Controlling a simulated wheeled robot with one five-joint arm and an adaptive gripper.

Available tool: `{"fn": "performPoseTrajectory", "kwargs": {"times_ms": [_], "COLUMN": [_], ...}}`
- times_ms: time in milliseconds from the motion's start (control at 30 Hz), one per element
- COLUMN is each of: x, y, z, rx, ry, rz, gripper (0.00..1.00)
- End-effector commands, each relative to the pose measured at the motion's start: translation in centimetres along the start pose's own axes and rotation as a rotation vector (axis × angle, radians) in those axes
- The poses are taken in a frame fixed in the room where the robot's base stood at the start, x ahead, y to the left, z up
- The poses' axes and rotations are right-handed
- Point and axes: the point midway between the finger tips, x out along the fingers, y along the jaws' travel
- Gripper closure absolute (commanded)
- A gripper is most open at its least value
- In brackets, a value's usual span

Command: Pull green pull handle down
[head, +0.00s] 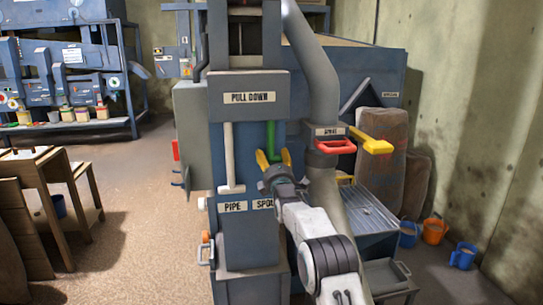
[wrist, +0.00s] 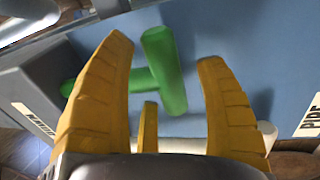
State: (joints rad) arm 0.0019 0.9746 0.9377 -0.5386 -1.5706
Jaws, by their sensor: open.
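The green pull handle (head: 271,137) hangs on the front of the blue-grey machine, under the "PULL DOWN" plate (head: 249,97). In the wrist view the handle (wrist: 164,72) shows as a T shape. Its crossbar appears between my fingers, and its stem passes behind the left finger. My gripper (head: 272,158), with yellow fingers, is open at the lower end of the handle. It also shows open in the wrist view (wrist: 165,50). I cannot tell whether the fingers touch the handle.
A white handle (head: 229,157) hangs left of the green one, above the "PIPE" label (head: 233,206). A red handle (head: 336,146) and a yellow handle (head: 371,140) stick out at right. Buckets (head: 434,231) stand on the floor at right. Open floor lies left of the machine.

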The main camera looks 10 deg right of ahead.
Motion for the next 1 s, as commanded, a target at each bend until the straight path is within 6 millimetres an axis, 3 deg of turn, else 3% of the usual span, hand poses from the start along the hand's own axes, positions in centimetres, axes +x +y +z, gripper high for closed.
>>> {"fn": "performPoseTrajectory", "kwargs": {"times_ms": [733, 1000], "x": [1.02, 1.01], "y": [-0.05, -0.03], "z": [0.00, 0.00], "rx": [0.000, 0.000], "ry": [0.000, 0.000], "rz": [-0.001, -0.001], "gripper": [0.32, 0.57]}}
